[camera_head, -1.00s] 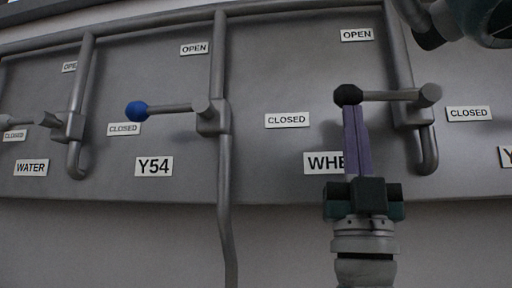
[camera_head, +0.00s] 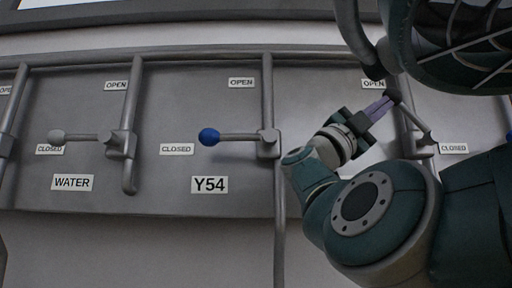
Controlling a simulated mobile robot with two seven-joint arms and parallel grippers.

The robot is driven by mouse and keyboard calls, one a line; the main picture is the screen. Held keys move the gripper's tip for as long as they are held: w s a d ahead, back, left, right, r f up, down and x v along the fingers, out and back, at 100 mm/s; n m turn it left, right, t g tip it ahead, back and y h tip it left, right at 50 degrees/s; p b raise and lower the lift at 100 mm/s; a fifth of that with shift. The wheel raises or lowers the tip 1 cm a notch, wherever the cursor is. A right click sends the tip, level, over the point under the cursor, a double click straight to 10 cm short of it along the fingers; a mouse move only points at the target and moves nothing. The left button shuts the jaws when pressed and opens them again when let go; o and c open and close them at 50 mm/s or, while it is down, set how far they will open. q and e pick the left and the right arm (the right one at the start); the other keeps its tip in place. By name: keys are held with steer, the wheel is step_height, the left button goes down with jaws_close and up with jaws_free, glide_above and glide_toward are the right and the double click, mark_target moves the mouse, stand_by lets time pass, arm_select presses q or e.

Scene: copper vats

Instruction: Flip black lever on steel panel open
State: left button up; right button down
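The black lever (camera_head: 415,120) is on the steel panel (camera_head: 210,90) at the right of the head view. Its arm slants up and left from its pivot, and its black knob (camera_head: 393,96) is just below an OPEN label (camera_head: 373,84). My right gripper (camera_head: 384,104) is at the knob, coming from below left. Its purple fingers lie close together and look shut, with their tips against or right beside the knob. Whether anything is between the tips cannot be told. My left gripper is not in view.
A blue-knobbed lever (camera_head: 209,137) above the Y54 label (camera_head: 209,185) and a pale-knobbed lever (camera_head: 56,136) above the WATER label (camera_head: 72,182) both point left at CLOSED. Vertical pipes (camera_head: 268,90) stand out from the panel. My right arm covers the lower right.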

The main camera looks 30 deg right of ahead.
steer(key=r+y+p, duration=0.1)
steer(key=d+r+y+p, duration=0.1)
steer(key=r+m+p, duration=0.1)
steer(key=p, duration=0.1)
steer(key=shift+s+d+y, duration=0.3)
steer(key=shift+s+y, duration=0.1)
steer(key=shift+s+d+r+y+p, duration=0.2)
steer(key=shift+d+y+p, duration=0.1)
steer(key=shift+y+p, duration=0.3)
steer(key=shift+f, duration=0.1)
steer(key=shift+s+d+m, duration=0.15)
steer(key=shift+m, duration=0.15)
steer(key=shift+a+f, duration=0.15)
steer(key=shift+a, duration=0.15)
steer(key=b+v, duration=0.1)
steer(key=v, duration=0.8)
steer(key=shift+w+a+b, duration=0.25)
steer(key=shift+a+b, duration=0.05)
steer(key=shift+a, duration=0.05)
